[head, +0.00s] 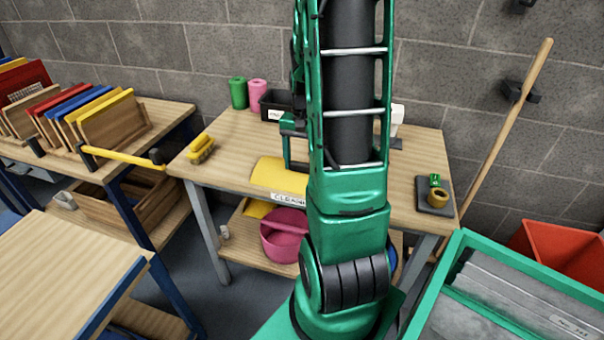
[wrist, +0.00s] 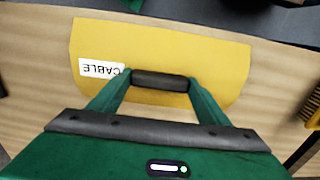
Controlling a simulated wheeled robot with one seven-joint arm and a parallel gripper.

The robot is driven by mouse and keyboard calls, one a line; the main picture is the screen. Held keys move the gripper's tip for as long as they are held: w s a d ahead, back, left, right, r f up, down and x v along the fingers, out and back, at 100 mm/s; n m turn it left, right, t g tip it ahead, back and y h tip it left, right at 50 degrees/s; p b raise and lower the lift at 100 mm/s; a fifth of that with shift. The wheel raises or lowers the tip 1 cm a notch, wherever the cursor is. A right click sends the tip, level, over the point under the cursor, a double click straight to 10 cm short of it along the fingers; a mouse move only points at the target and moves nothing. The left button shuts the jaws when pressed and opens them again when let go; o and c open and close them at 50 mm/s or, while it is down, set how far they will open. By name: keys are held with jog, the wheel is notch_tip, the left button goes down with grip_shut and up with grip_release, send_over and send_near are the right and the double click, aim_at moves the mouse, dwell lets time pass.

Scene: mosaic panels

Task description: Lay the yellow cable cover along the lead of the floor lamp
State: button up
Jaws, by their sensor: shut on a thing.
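The yellow cable cover (head: 277,174) is a wide flat piece at the front edge of the wooden workbench. In the wrist view the cover (wrist: 210,52) bears a white label reading CABLE and lies across the wooden top. My gripper (wrist: 160,81) is shut on the cover near its middle. In the head view my arm hides most of the gripper and part of the bench. I cannot tell whether the cover is lifted clear of the top. The floor lamp and its lead are not in view.
A pink bucket (head: 284,236) is below. A green crate (head: 452,262) stands at lower right.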

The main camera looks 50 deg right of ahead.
aim_at(304, 163)
jog(key=shift+r, duration=0.1)
notch_tip(304, 163, up, 4)
jog(key=a+r, duration=0.2)
jog(key=a, duration=0.2)
jog(key=a+r, duration=0.2)
jog(key=a, duration=0.1)
jog(key=a+r, duration=0.2)
jog(key=a, duration=0.2)
jog(key=shift+s+a+r, duration=0.15)
jog(key=shift+a+r, duration=0.2)
jog(key=shift+r, duration=0.05)
jog(key=shift+s, duration=0.1)
